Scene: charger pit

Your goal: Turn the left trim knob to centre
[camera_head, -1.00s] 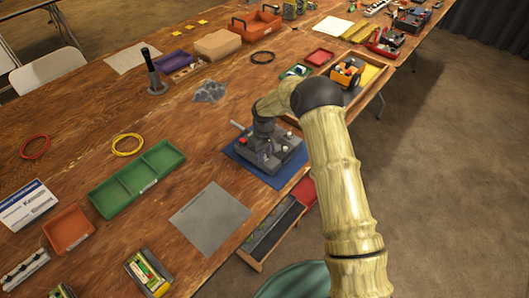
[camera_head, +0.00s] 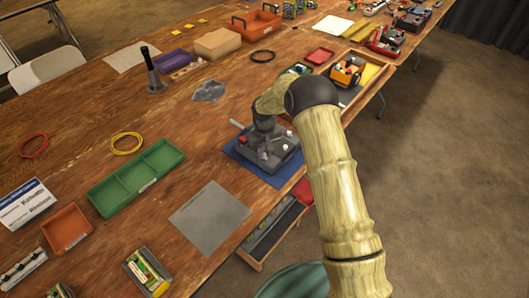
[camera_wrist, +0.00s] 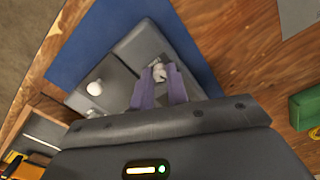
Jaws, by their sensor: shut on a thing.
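The dark grey control box (camera_head: 285,158) sits on a blue mat (camera_head: 238,158) near the table's front edge; it also shows in the wrist view (camera_wrist: 112,58). My gripper (camera_head: 262,153) is over the box, pointing down. In the wrist view its two purple fingers (camera_wrist: 160,74) are shut on a small pale trim knob (camera_wrist: 158,72) on the box top. The fingers and palm hide most of this knob, and I cannot read its mark or angle. A white rounded knob (camera_wrist: 94,88) stands apart from the fingers on the same box.
A grey sheet (camera_head: 209,218) and a green divided tray (camera_head: 137,178) lie to the left. A wooden tray with an orange toy vehicle (camera_head: 347,72) is behind on the right. An open drawer (camera_head: 268,240) juts below the table edge.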

